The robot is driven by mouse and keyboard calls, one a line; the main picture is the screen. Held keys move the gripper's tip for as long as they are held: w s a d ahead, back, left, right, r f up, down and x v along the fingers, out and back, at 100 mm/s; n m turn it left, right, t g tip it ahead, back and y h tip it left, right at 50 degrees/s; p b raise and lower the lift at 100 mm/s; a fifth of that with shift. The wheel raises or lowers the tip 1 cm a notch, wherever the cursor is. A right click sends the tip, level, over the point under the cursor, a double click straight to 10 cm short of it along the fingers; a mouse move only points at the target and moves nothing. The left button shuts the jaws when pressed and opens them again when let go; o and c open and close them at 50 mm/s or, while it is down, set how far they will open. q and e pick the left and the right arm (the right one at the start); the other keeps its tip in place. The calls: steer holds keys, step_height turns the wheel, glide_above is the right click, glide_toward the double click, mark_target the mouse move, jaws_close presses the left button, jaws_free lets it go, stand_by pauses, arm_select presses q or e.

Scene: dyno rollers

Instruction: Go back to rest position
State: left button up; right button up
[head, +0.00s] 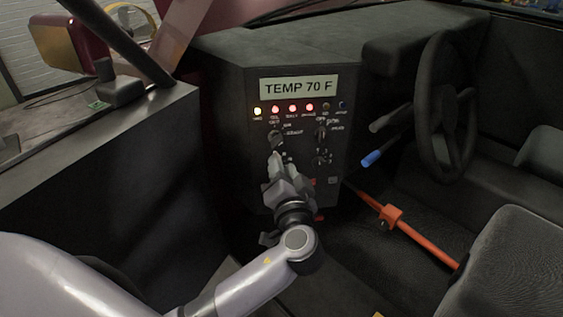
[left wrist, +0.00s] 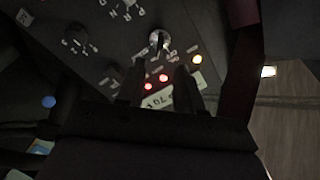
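The dark control panel (head: 255,140) of the vehicle stands in the middle of the head view, with a display reading "TEMP 70 F" (head: 299,87). A row of indicator lamps (head: 292,108) runs under it, several lit yellow or red. My left gripper (head: 278,160) is in front of the panel, just below the upper-left knob (head: 276,138) in the head view. In the left wrist view its two fingers (left wrist: 160,68) stand apart with nothing between them, and a knob (left wrist: 158,40) lies just beyond the tips. I cannot tell whether they touch it. My right gripper does not show.
A steering wheel (head: 447,105) and a blue-tipped lever (head: 378,157) are right of the panel. An orange bar (head: 425,240) slants across the floor by the seat (head: 510,265). The dark door (head: 100,180) rises at left, close to my arm.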

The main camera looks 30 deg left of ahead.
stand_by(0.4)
arm_select(q)
steer(key=s+d+f+m+g+h+p, duration=0.1)
steer(key=s+f+g+h+p, duration=0.1)
steer(key=s+f+h, duration=0.4)
steer(key=s+d+f+m+g+h+p, duration=0.1)
steer(key=s+d+f+m+h+p, duration=0.2)
steer(key=f, duration=0.5)
steer(key=s+f+n+g+h+p, duration=0.1)
steer(key=s+f+n+h+p, duration=0.1)
steer(key=s, duration=1)
steer(key=shift+s+a+n+h+p, duration=0.35)
steer(key=shift+a+n+h+p, duration=0.15)
steer(key=shift+n+h, duration=0.3)
steer(key=shift+o, duration=0.2)
steer(key=shift+d, duration=0.15)
